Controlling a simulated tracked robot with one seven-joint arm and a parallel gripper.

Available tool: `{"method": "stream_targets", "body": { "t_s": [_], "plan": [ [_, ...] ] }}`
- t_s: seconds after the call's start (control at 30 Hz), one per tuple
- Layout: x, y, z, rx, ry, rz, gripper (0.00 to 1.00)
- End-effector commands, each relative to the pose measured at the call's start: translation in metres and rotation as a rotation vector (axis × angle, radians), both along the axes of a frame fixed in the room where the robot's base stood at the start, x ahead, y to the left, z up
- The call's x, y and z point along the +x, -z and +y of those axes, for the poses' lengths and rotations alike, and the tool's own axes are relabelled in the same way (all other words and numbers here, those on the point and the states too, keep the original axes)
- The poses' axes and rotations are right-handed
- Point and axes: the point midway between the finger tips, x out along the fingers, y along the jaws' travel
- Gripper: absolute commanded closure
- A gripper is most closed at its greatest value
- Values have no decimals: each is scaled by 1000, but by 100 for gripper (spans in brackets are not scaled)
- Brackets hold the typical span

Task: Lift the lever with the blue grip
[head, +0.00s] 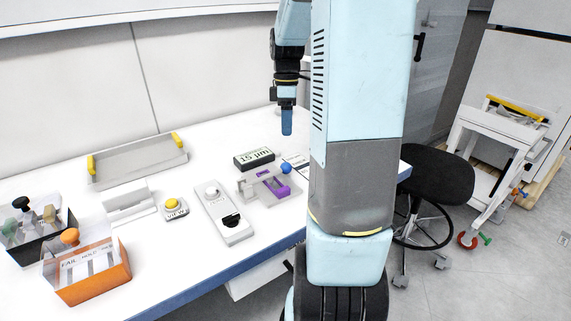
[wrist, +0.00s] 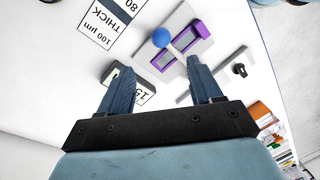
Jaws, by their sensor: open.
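The lever's blue ball grip (head: 286,168) shows at the right of a small grey fixture (head: 248,188) on the white bench. In the wrist view the blue grip (wrist: 162,37) lies just beyond my fingertips, beside a purple frame (wrist: 203,29). The purple part (head: 275,188) also shows in the head view. My gripper (head: 287,122) points down above the bench, higher than the blue grip and apart from it. In the wrist view my gripper (wrist: 159,67) has its two fingers spread with nothing between them.
A dark display box (head: 254,158) reading 15 µm stands behind the fixture. A printed card (wrist: 108,22) lies near the grip. A grey device (head: 224,214), a yellow button (head: 173,203), a tray (head: 140,166) and an orange bin (head: 98,285) are left. A stool (head: 438,175) stands right.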

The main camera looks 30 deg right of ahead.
Motion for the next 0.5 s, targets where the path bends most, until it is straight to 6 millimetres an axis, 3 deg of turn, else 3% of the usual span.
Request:
{"method": "stream_targets", "body": {
  "t_s": [0.5],
  "plan": [
    [-13, 85, 8, 1, 1, 3, 36]
  ]
}}
